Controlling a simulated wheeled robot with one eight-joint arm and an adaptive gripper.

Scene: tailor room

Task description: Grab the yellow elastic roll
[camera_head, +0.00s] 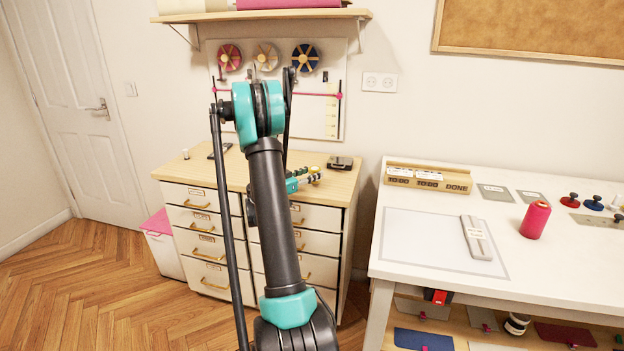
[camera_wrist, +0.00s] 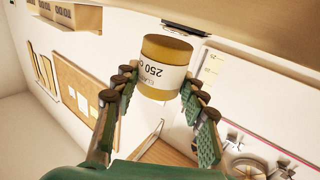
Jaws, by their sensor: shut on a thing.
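The yellow elastic roll (camera_wrist: 168,50) has a white label that reads upside down in the wrist view. It sits between the fingertips of my gripper (camera_wrist: 157,90), which is shut on it. In the head view my gripper (camera_head: 303,180) is low over the right part of the wooden top of the drawer cabinet (camera_head: 235,180), and a small yellow bit of the roll (camera_head: 314,168) shows at its tip. I cannot tell whether the roll touches the cabinet top.
A dark box (camera_head: 341,163) lies just right of the roll on the cabinet top. Behind, a wall panel (camera_head: 328,95) holds several spools. To the right, a white table (camera_head: 400,250) carries a wooden organiser (camera_head: 428,178), a pink thread spool (camera_head: 535,219) and a grey ruler-like piece (camera_head: 477,238).

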